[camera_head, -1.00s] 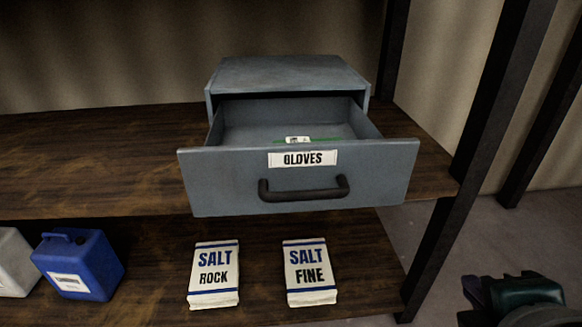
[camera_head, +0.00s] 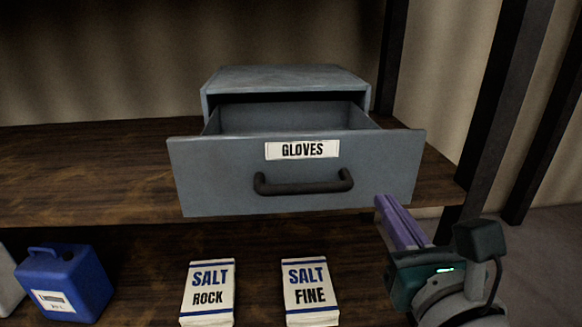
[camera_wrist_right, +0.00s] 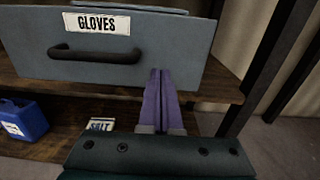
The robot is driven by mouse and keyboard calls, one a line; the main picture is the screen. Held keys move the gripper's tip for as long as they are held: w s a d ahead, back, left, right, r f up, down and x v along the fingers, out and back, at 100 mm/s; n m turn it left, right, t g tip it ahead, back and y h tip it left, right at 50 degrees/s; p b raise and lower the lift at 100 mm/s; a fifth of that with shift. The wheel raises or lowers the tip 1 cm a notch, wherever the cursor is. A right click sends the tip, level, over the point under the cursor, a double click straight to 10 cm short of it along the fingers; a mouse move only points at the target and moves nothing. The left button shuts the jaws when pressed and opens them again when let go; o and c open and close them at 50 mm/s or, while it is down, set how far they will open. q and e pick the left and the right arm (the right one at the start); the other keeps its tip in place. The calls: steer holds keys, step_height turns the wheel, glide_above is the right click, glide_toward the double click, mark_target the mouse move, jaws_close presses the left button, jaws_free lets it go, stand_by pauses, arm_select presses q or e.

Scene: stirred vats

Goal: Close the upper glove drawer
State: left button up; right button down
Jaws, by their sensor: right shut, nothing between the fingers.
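The grey glove drawer (camera_head: 225,180) is pulled well out of its cabinet (camera_head: 285,78) on the upper wooden shelf. Its front carries a GLOVES label (camera_head: 302,150) and a dark bar handle (camera_head: 303,184). My right gripper (camera_head: 380,202), with purple fingers, is shut and empty. It is just in front of the drawer front's lower right corner; I cannot tell whether it touches. In the right wrist view the shut fingers (camera_wrist_right: 160,75) point toward the drawer front (camera_wrist_right: 180,50), to the right of the handle. My left gripper is not in view.
The lower shelf holds a rock salt bag (camera_head: 208,292), a fine salt bag (camera_head: 309,290) and a blue canister (camera_head: 65,283). A dark rack post (camera_head: 505,95) stands right of the drawer. The upper shelf (camera_head: 90,175) is clear to the left.

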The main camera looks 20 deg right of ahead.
mark_target(369, 177)
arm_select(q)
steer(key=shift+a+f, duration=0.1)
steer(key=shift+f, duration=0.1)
arm_select(e)
steer(key=shift+x, duration=2.6)
